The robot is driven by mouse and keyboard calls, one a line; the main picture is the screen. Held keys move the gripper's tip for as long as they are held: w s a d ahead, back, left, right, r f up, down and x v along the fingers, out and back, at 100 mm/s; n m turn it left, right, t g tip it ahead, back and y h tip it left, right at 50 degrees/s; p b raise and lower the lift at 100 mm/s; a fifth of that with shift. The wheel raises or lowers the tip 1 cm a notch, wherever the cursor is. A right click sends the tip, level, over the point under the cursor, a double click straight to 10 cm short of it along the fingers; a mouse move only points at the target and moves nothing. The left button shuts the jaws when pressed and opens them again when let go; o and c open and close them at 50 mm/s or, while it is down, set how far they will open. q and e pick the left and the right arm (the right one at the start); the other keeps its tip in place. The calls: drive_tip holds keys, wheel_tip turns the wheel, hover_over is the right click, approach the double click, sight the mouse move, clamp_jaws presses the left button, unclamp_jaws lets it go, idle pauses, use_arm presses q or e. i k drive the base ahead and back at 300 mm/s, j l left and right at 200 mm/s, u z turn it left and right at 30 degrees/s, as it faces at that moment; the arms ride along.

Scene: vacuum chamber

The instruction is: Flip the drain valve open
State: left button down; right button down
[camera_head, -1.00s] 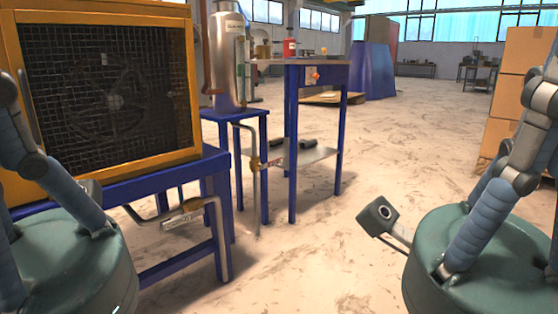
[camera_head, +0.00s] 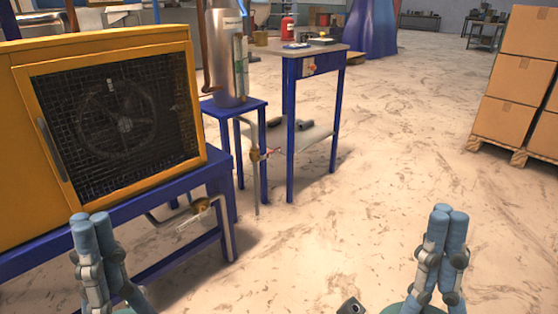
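Two valves show, and I cannot tell for certain which is the drain valve. One brass valve (camera_head: 203,205) with a pale lever sits on the bent pipe below the yellow cabinet (camera_head: 110,58), beside the blue frame's leg. The other brass valve (camera_head: 255,155) has a reddish handle and sits on the thin vertical pipe below the steel tank (camera_head: 227,60). Their exact handle settings are too small to read.
The cabinet stands on a blue frame (camera_head: 120,207). A blue stand (camera_head: 262,112) bears the tank, next to a small workbench (camera_head: 297,50) with a low shelf. Stacked cardboard boxes (camera_head: 510,90) stand at the right. The floor (camera_head: 380,170) between is open.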

sight(277, 151)
drive_tip(key=i+l, duration=0.3)
drive_tip(key=i+l+u, duration=0.1)
drive_tip(key=i+l, duration=0.2)
drive_tip(key=l, duration=0.2)
drive_tip(key=i+l, duration=0.3)
drive_tip(key=i+l+u, duration=0.1)
drive_tip(key=i+l, duration=0.15)
drive_tip(key=l, duration=0.3)
drive_tip(key=i+l+u, duration=0.1)
drive_tip(key=i+l, duration=0.45)
drive_tip(key=l, duration=0.35)
drive_tip(key=i+l+u, duration=0.1)
drive_tip(key=i+l, duration=0.15)
drive_tip(key=l, duration=0.2)
drive_tip(key=i+l, duration=0.25)
drive_tip(key=l, duration=0.2)
